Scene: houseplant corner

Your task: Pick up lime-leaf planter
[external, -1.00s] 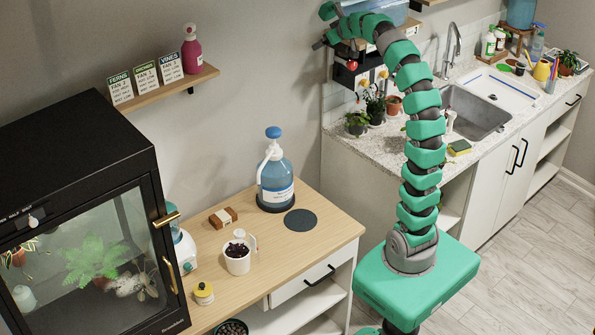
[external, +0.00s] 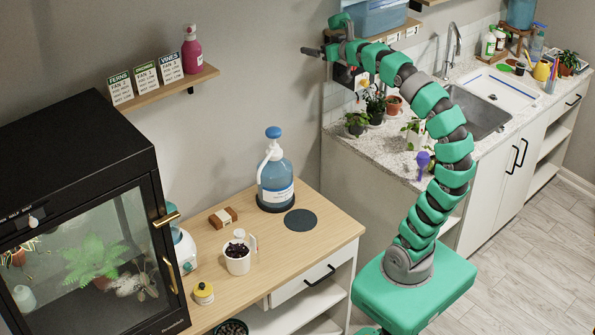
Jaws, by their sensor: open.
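Several small potted plants stand on the stone counter: a leafy plant in a dark pot (external: 356,123), a taller one in a black pot (external: 376,106), one in a terracotta pot (external: 393,104) and a bright green one in a pale pot (external: 414,134). I cannot tell for sure which is the lime-leaf planter. My gripper (external: 308,51) is open and empty, high up, pointing left in front of the wall. It is above and left of these plants, apart from all of them.
My arm passes in front of the sink (external: 480,112) and counter. A purple scoop-like item (external: 422,160) is near the counter's front edge. A wooden bench (external: 330,232) holds a blue jug (external: 275,178) and a white pot (external: 238,262). A glass cabinet (external: 90,250) stands at left.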

